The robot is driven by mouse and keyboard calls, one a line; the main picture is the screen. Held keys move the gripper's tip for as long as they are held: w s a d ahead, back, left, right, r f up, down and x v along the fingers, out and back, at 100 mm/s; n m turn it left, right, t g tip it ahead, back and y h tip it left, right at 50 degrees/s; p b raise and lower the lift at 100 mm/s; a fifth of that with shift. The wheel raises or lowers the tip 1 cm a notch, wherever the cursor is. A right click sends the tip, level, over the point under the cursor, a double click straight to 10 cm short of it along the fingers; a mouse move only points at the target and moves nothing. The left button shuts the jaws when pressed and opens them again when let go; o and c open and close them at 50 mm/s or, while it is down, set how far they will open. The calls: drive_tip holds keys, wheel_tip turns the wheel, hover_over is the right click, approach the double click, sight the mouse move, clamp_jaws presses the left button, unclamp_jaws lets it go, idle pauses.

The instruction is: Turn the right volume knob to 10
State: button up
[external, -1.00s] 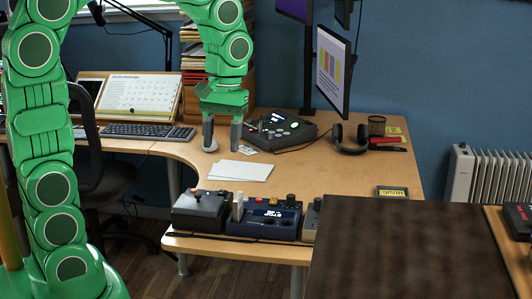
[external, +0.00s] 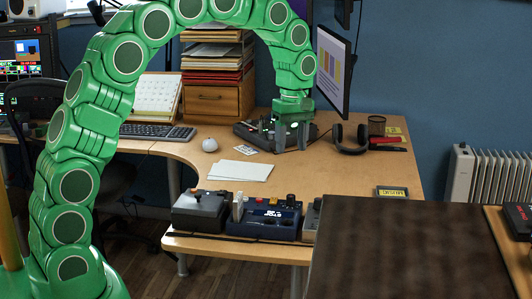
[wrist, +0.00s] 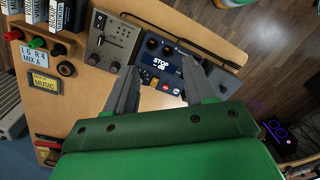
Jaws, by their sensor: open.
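A dark blue console (external: 262,222) with a lit display stands at the desk's front edge. In the wrist view this console (wrist: 180,68) shows "STOP" on its display, with a dark left knob (wrist: 151,44) and a dark right knob (wrist: 168,50) beside each other. I cannot tell which knob is the volume one, and no scale is readable. A grey control box (external: 312,217) with small knobs is beside it, also in the wrist view (wrist: 112,40).
White paper sheets (external: 242,171) lie mid-desk. A dark cabinet (external: 405,245) borders the desk at front right. Bare desk (external: 330,178) lies between.

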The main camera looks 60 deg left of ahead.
drive_tip(key=w+a+f+n, duration=0.35)
drive_tip(key=w+f, duration=0.25)
drive_tip(key=w, duration=0.2)
drive_tip(key=n, duration=0.5)
hover_over(319, 199)
drive_tip(key=shift+t, duration=0.3)
wheel_tip(319, 199, down, 8)
drive_tip(key=shift+w+f, duration=0.1)
drive_tip(key=shift+f, duration=4.05)
clamp_jaws()
